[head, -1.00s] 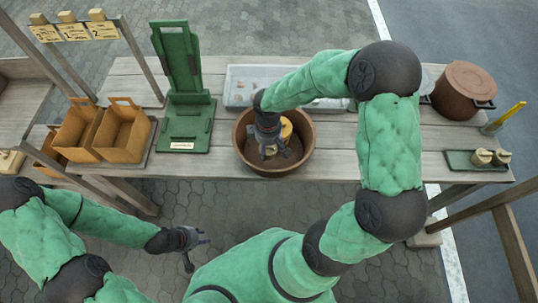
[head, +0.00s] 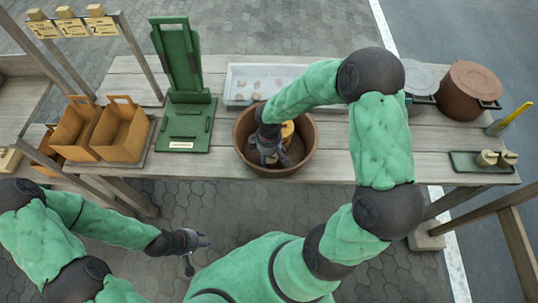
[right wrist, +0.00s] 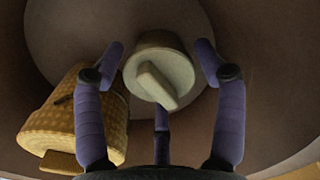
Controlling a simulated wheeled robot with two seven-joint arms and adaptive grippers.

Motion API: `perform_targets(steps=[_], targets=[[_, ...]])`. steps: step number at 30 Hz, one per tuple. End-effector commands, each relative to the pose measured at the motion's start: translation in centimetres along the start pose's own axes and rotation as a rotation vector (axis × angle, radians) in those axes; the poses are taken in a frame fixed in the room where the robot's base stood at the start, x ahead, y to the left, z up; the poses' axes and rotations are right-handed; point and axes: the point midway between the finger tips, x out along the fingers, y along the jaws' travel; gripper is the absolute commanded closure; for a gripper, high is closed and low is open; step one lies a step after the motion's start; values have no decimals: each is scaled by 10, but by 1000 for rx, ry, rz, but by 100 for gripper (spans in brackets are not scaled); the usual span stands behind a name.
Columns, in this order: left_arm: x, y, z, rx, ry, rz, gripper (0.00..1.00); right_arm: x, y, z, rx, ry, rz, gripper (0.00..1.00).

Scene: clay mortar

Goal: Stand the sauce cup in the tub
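The brown round tub (head: 243,128) stands at the table's front edge. My right gripper (head: 272,160) reaches down inside it. In the right wrist view, a small pale cup with a bar across its lid, apparently the sauce cup (right wrist: 160,68), is upright on the tub floor. My right gripper's purple fingers (right wrist: 162,75) are spread around it, with gaps visible on both sides. A yellow checked container (right wrist: 75,125) is beside it at the left, and shows partly in the head view (head: 287,132). My left gripper (head: 203,256) is open and empty in front of the table.
A green stand (head: 183,115) and orange carriers (head: 121,132) are left of the tub. A pale tray (head: 243,82) is behind it. A lidded brown pot (head: 470,88) and a green tray with small cups (head: 470,168) are at the right.

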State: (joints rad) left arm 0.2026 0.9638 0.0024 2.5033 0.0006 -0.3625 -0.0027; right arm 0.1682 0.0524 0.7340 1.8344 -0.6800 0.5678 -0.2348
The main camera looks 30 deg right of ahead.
Motion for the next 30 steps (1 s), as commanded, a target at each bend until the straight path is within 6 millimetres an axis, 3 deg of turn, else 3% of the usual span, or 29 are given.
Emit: perform_targets(steps=[14, 30], targets=[[-5, 2, 0, 0, 0, 0, 68, -7, 0, 0, 0, 1, 1, 18], [-34, 12, 1, 0, 0, 0, 68, -104, 0, 0, 0, 2, 2, 18]])
